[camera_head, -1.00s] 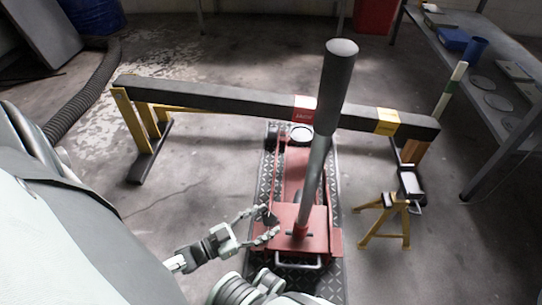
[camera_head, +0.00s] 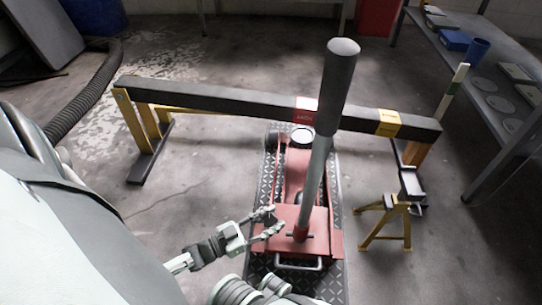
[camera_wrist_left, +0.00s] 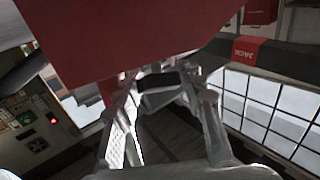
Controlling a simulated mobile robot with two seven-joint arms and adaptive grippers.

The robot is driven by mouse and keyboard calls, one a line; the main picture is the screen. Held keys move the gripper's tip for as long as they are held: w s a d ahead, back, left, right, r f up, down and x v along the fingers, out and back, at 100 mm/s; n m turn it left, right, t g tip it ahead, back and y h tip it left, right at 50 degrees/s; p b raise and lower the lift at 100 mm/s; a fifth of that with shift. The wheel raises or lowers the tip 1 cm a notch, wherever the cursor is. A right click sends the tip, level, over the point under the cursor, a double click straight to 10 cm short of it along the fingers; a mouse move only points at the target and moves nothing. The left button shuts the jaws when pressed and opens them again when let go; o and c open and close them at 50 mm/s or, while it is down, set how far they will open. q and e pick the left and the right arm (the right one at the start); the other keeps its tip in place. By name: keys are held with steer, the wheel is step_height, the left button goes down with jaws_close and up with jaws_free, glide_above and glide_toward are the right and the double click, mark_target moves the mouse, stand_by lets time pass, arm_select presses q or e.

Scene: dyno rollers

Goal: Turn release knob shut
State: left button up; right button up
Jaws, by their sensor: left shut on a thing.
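The red floor jack (camera_head: 318,219) stands on the floor in the head view, with its long grey handle (camera_head: 318,165) pointing up. My left gripper (camera_head: 277,218) is at the left side of the jack's red housing, beside the handle's base. Its fingers are shut on a small dark piece, which I take for the release knob (camera_wrist_left: 157,82); this shows between the fingertips in the left wrist view. The fingers hide part of the knob, and its turn angle cannot be read. The red housing (camera_wrist_left: 110,40) fills the upper part of the wrist view. My right gripper is not in view.
A dark beam (camera_head: 215,98) on yellow stands crosses behind the jack's handle. A small yellow stand (camera_head: 388,222) is to the right of the jack. A metal shelf (camera_head: 480,90) is at the far right.

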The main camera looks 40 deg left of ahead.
arm_select(q)
steer(key=m+g+h, duration=0.2)
steer(key=m, duration=0.1)
steer(key=m+g+h, duration=0.2)
steer(key=m+h, duration=0.1)
steer(key=m, duration=0.1)
steer(key=shift+s+m+g+h, duration=0.1)
steer(key=shift+m+g+h, duration=0.7)
steer(key=shift+m+g, duration=1.5)
steer(key=shift+d+m, duration=0.1)
steer(key=shift+m, duration=0.4)
steer(key=o, duration=1.2)
steer(key=v, duration=1.2)
steer(key=shift+s+f, duration=0.1)
